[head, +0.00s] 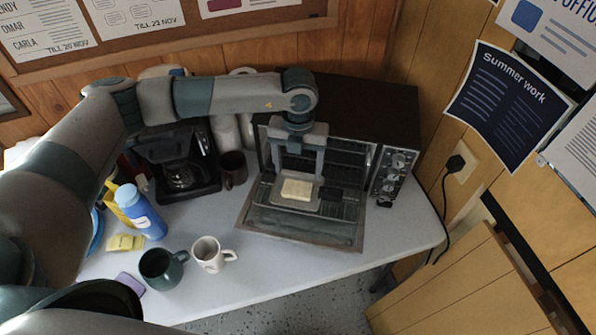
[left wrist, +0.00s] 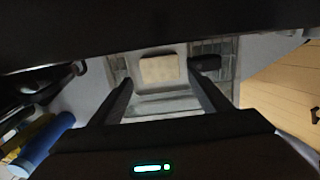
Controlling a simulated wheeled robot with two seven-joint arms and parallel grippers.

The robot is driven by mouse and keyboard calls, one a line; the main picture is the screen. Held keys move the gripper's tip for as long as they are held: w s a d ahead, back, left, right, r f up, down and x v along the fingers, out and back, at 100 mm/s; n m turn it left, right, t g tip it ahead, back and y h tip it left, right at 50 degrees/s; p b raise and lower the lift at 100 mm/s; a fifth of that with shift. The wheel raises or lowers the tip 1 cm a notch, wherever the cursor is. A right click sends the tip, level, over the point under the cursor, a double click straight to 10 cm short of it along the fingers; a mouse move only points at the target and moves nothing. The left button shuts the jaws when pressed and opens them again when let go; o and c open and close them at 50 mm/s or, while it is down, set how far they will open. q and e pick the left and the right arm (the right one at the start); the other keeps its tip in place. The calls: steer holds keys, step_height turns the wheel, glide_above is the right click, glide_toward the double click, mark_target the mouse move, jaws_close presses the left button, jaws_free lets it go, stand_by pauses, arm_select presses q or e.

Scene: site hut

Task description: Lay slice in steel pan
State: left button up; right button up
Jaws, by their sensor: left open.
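The slice (head: 297,189) is a pale, cream-coloured flat block. It lies flat on the grey steel pan (head: 290,203) at the open front of the toaster oven. The pan's short black handle points right. In the left wrist view the slice (left wrist: 159,69) shows with the pan (left wrist: 145,50) around it. My left gripper (head: 297,174) points down above the slice, its fingers spread to either side. It is open and holds nothing; a small gap seems to separate it from the slice. My right gripper is in neither view.
The toaster oven (head: 398,160) has its door (head: 300,228) down over the table. A white mug (head: 208,254), dark green mug (head: 160,268), blue bottle (head: 140,212) and coffee maker (head: 180,165) stand left. The table's front right is clear.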

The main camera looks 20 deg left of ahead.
arm_select(q)
step_height(320, 180, up, 5)
steer(key=shift+r+p, duration=0.1)
steer(key=shift+p, duration=0.55)
steer(key=shift+s, duration=0.1)
stand_by(0.3)
